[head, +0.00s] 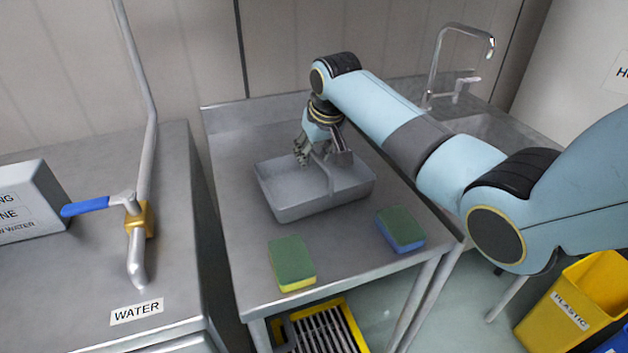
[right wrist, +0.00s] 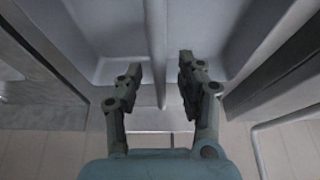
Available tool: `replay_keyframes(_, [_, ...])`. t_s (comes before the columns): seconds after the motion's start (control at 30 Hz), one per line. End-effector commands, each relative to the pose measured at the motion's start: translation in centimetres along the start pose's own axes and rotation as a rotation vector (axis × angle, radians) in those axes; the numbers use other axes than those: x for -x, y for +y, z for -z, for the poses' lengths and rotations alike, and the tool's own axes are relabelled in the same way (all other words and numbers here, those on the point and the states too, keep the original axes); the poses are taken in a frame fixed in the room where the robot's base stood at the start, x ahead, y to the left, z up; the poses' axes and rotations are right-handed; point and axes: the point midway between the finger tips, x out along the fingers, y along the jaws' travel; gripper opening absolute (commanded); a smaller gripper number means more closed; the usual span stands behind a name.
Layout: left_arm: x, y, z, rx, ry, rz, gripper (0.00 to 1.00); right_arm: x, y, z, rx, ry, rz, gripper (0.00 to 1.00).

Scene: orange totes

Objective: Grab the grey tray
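The grey tray (head: 322,204) sits on the steel worktop in the head view, with a narrow bar or handle (head: 329,178) across its middle. My right gripper (head: 321,154) is over the tray's far part, pointing down. In the right wrist view the two fingers (right wrist: 160,75) are apart, with the tray's bar (right wrist: 156,40) running between them. Gaps show on both sides of the bar, so the gripper looks open and not clamped. The tray's interior (right wrist: 100,68) also shows there. My left gripper is not in view.
A green-and-yellow sponge (head: 292,263) and a green-and-blue sponge (head: 400,229) lie in front of the tray. A sink tap (head: 455,65) stands at the back right. A water pipe with a blue-handled valve (head: 100,206) is on the left counter. A yellow bin (head: 570,305) stands lower right.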

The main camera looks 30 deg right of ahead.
Motion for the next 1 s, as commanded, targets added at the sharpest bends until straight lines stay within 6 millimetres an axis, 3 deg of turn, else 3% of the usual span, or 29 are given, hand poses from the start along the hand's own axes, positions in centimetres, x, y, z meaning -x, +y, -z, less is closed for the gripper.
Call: replay_keyframes(1.0, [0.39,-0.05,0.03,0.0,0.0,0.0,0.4,-0.93,0.01,-0.23,0.001,0.001,-0.001,0.38])
